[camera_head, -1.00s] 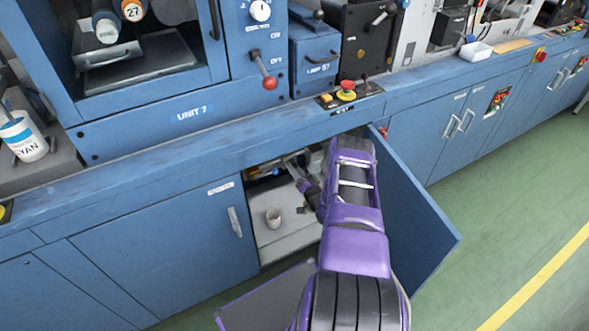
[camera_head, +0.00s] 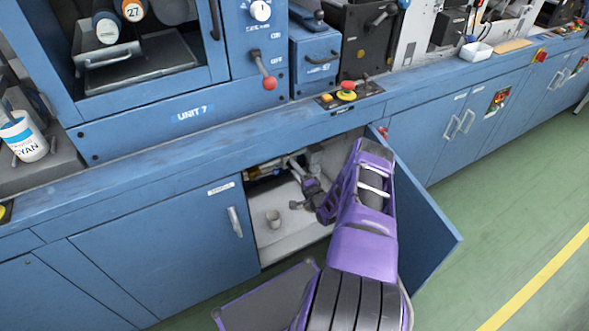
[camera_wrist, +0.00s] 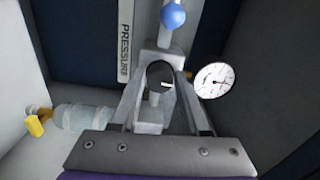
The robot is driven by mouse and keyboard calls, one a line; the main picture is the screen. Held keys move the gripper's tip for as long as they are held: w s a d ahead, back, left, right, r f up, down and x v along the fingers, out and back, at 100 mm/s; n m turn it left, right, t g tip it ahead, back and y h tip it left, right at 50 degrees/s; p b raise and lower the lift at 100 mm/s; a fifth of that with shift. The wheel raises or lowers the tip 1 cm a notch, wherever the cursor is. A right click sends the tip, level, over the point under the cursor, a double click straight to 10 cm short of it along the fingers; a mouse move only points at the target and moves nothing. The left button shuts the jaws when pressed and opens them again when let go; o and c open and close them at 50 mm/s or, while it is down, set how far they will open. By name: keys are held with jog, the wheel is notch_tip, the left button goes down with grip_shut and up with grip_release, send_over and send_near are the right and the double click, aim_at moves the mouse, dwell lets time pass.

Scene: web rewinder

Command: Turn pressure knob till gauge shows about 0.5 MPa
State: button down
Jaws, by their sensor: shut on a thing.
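In the wrist view, the dark round pressure knob (camera_wrist: 160,76) sits on a grey regulator block with a light pointer mark on it. My gripper (camera_wrist: 160,85) has its two fingers around the knob, shut on it from both sides. The white gauge (camera_wrist: 213,80) is to the right of the knob; its needle shows but its numbers are too small to read. In the head view my gripper (camera_head: 297,163) reaches into the open cabinet (camera_head: 280,237), and the knob and gauge cannot be made out there.
A "PRESSURE" label (camera_wrist: 126,45) and a blue ball handle (camera_wrist: 172,16) are beyond the knob. A clear bottle (camera_wrist: 85,117) with a yellow end lies at left. The open cabinet door (camera_head: 420,215) stands right of my arm. A small cup (camera_head: 273,217) stands on the cabinet floor.

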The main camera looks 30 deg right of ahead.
jog(key=shift+f, duration=0.1)
dwell(0.3)
jog(key=shift+c, duration=2)
grip_release()
jog(key=s+a+p, duration=0.1)
jog(key=s, duration=1.6)
jog(key=shift+s+p, duration=0.25)
jog(key=shift+p, duration=0.15)
